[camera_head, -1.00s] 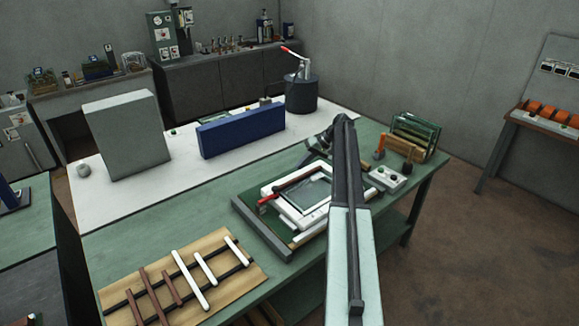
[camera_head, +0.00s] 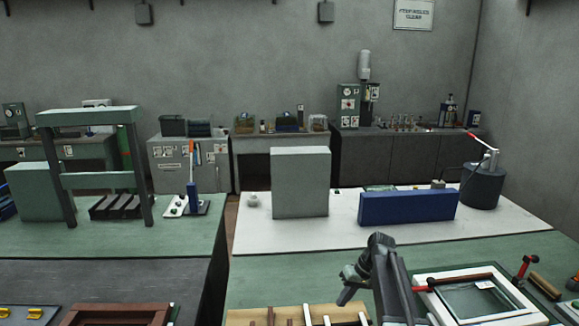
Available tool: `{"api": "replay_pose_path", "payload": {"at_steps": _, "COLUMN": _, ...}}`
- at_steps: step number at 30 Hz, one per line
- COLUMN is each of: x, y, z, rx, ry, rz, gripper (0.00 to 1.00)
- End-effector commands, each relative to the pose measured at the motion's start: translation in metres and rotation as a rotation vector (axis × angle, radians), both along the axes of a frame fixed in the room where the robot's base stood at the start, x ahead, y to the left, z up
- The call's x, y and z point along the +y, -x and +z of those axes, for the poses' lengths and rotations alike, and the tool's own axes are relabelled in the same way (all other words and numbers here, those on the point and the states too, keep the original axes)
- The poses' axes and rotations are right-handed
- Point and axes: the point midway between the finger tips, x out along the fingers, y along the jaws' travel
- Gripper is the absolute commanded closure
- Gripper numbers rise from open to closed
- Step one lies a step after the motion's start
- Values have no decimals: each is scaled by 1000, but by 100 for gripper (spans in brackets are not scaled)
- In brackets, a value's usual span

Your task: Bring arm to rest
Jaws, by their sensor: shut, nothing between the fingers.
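My arm (camera_head: 397,290) rises from the bottom edge, right of the middle, over the green bench. Its end bends down and to the left. My gripper (camera_head: 346,295) is small and dark there, shut and empty. It hangs in front of the green bench top, apart from the objects as far as I can see. The lower part of my arm is out of view.
A white frame (camera_head: 425,284) with glass lies right of my arm. A wooden board (camera_head: 245,318) with sticks is at the bottom edge. A blue block (camera_head: 408,208) and grey box (camera_head: 300,182) stand behind on the white surface (camera_head: 300,239). A green press frame (camera_head: 89,116) stands left.

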Motion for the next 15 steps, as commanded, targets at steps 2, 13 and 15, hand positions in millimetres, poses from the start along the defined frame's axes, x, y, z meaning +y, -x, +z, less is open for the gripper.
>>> {"api": "replay_pose_path", "payload": {"at_steps": 2, "x": 39, "y": 64, "z": -20, "rx": 18, "ry": 89, "rz": 27, "gripper": 100}}
{"api": "replay_pose_path", "payload": {"at_steps": 13, "x": 13, "y": 183, "z": -35, "rx": 40, "ry": 419, "rz": -172, "gripper": 100}}
{"api": "replay_pose_path", "payload": {"at_steps": 15, "x": 12, "y": 177, "z": -35, "rx": 43, "ry": 423, "rz": -208, "gripper": 100}}
